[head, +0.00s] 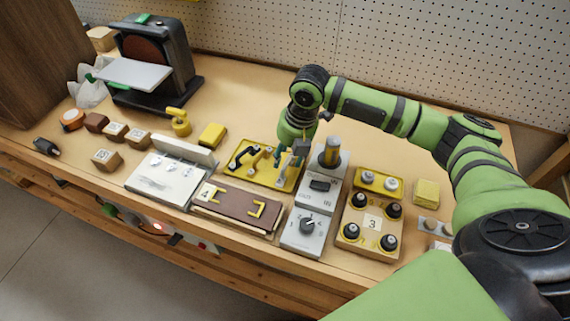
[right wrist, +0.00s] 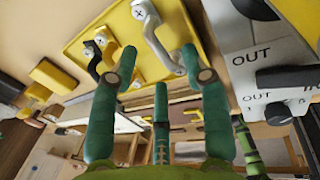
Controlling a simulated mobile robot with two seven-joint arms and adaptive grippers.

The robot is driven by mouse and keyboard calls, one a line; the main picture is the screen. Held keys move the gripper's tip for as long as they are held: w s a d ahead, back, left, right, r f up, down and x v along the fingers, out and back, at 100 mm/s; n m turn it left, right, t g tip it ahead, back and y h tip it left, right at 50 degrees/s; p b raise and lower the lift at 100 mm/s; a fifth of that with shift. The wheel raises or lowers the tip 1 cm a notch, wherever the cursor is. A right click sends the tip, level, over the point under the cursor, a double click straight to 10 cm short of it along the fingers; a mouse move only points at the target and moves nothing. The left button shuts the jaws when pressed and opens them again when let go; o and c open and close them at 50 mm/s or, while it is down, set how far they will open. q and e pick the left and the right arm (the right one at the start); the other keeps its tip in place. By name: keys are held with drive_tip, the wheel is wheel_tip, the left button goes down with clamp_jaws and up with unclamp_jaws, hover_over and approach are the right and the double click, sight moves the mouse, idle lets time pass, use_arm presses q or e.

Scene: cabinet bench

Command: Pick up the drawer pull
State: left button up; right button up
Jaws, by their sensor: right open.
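A yellow tray (head: 262,178) holds several pulls on the bench. A black pull (head: 240,158) lies at its left side, and a silver pull (head: 280,165) at its right side. In the right wrist view the silver pull (right wrist: 152,32) and the black pull (right wrist: 97,58) show on the tray (right wrist: 75,47). My right gripper (head: 291,150) is above the tray's right part. In its wrist view its fingers (right wrist: 158,62) are apart and empty, with the silver pull ahead between the two upper fingertips. Contact cannot be told. My left gripper is not in view.
A grey switch box (head: 305,232) stands close right of the tray, with a knobbed block (head: 372,222) beyond it. A brown board with yellow handles (head: 237,212) lies in front. A white panel (head: 160,180) and wooden blocks (head: 115,131) are left. A pegboard wall closes the back.

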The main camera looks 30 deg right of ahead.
sight(286, 167)
drive_tip(key=shift+w+a+f, duration=0.1)
drive_tip(key=shift+w+f, duration=0.05)
drive_tip(key=shift+f, duration=0.45)
drive_tip(key=shift+w+a+f, duration=0.1)
drive_tip(key=shift+f, duration=0.65)
clamp_jaws()
